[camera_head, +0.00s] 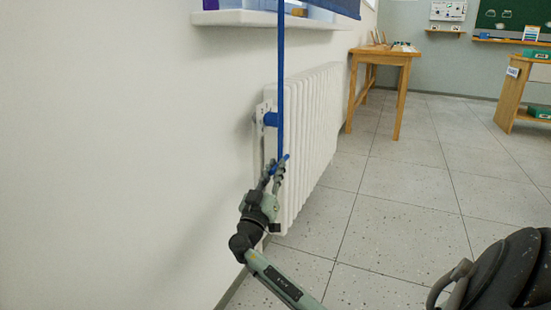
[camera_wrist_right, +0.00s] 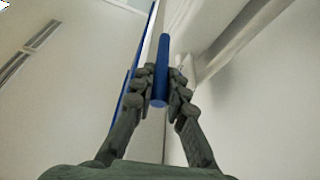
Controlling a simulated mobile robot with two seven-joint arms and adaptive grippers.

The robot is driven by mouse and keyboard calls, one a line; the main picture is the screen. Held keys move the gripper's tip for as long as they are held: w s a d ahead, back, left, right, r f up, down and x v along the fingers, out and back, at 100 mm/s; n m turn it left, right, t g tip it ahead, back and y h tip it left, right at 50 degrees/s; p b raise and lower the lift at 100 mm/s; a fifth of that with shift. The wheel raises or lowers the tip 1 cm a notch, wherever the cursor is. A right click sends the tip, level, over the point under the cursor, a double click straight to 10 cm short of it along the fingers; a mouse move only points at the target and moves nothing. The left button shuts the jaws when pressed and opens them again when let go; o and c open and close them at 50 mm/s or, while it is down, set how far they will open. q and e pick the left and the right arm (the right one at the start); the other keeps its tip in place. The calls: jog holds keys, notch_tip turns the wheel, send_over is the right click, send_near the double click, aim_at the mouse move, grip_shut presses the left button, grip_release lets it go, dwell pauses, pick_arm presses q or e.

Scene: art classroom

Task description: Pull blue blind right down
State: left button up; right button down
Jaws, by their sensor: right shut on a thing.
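The blue blind (camera_head: 335,7) shows only as its lower corner at the top of the head view, above the window sill. A blue pull strap (camera_head: 281,80) hangs down from near it, in front of the radiator, to my right gripper (camera_head: 278,166). My right gripper is shut on a small blue handle (camera_head: 285,160) at the strap's lower end. In the right wrist view the blue handle (camera_wrist_right: 160,75) stands between the two fingers of the right gripper (camera_wrist_right: 162,88). My left gripper is not in view.
A white radiator (camera_head: 310,125) stands against the wall right behind my right gripper. A white window sill (camera_head: 250,18) juts out above it. A wooden table (camera_head: 385,55) stands farther back.

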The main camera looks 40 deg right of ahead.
jog(key=shift+f, duration=0.3)
jog(key=c, duration=1.5)
grip_release()
jog(key=shift+c, duration=0.2)
jog(key=shift+r, duration=0.1)
jog(key=v, duration=1.2)
jog(key=shift+s, duration=0.15)
